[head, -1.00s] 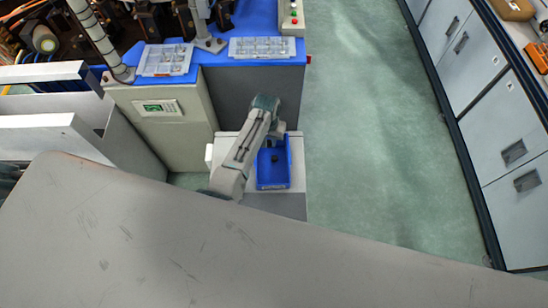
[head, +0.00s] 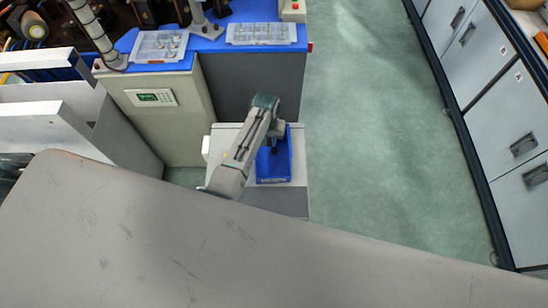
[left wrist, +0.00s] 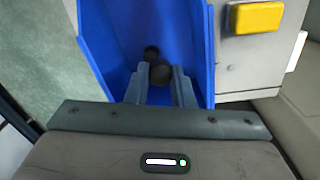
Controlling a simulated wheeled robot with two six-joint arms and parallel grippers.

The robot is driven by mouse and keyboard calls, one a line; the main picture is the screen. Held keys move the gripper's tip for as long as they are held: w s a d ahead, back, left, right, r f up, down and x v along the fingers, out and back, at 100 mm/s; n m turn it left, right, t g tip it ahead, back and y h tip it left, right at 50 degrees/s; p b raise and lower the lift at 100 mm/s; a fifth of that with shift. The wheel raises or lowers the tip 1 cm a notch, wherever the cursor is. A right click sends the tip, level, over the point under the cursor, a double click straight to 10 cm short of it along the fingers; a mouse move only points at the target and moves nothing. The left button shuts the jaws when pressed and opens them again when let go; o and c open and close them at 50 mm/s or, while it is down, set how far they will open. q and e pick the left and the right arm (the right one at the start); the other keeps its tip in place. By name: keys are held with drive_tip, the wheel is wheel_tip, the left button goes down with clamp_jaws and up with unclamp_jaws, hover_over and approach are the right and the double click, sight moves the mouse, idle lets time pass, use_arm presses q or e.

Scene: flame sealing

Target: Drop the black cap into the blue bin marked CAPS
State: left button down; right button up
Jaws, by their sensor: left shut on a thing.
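The black cap (left wrist: 160,73) is a small dark round piece between the fingertips of my left gripper (left wrist: 160,82). The gripper is shut on it, over the open blue bin (left wrist: 190,45). In the head view the blue bin (head: 274,180) stands on a light grey cabinet, and my left gripper (head: 272,146) reaches down over its inside. A second dark round shape (left wrist: 151,52) shows deeper in the bin, just beyond the cap; I cannot tell whether it is another cap. No CAPS marking is readable. My right gripper is not in view.
A yellow block (left wrist: 258,17) sits on the grey surface beside the bin. A blue-topped machine with clear compartment trays (head: 260,33) stands behind. Green floor (head: 370,150) is open on the right, up to grey drawers (head: 510,110). A scuffed grey surface fills the foreground.

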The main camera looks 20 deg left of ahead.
use_arm(q)
drive_tip(key=c, duration=1.2)
unclamp_jaws()
drive_tip(key=shift+o, duration=0.2)
drive_tip(key=shift+r, duration=0.15)
wheel_tip(320, 180, up, 11)
drive_tip(key=shift+f, duration=0.2)
drive_tip(key=shift+s+a+f, duration=0.1)
